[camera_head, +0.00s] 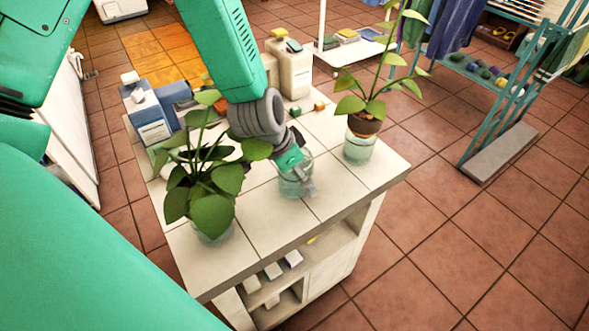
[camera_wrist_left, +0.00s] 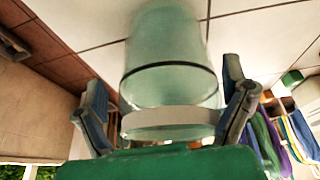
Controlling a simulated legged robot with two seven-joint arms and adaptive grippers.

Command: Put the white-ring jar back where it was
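The white-ring jar is a clear greenish glass jar (camera_head: 291,188) on the tiled top of the washbasin counter, between two potted plants. In the left wrist view its pale ring (camera_wrist_left: 170,125) shows near the gripper, with a dark line farther along the glass. My left gripper (camera_head: 303,172) reaches down to this jar from above. In the left wrist view its two fingers (camera_wrist_left: 166,95) stand apart on either side of the jar, with narrow gaps beside the glass. The jar's far end appears to be on the counter. My right gripper is in neither view.
A leafy plant in a glass jar (camera_head: 213,236) stands close at the left, its leaves near my arm. Another plant in a jar (camera_head: 358,149) stands at the right. Bottles (camera_head: 146,118) and a white container (camera_head: 293,72) stand behind. The counter's front right is clear.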

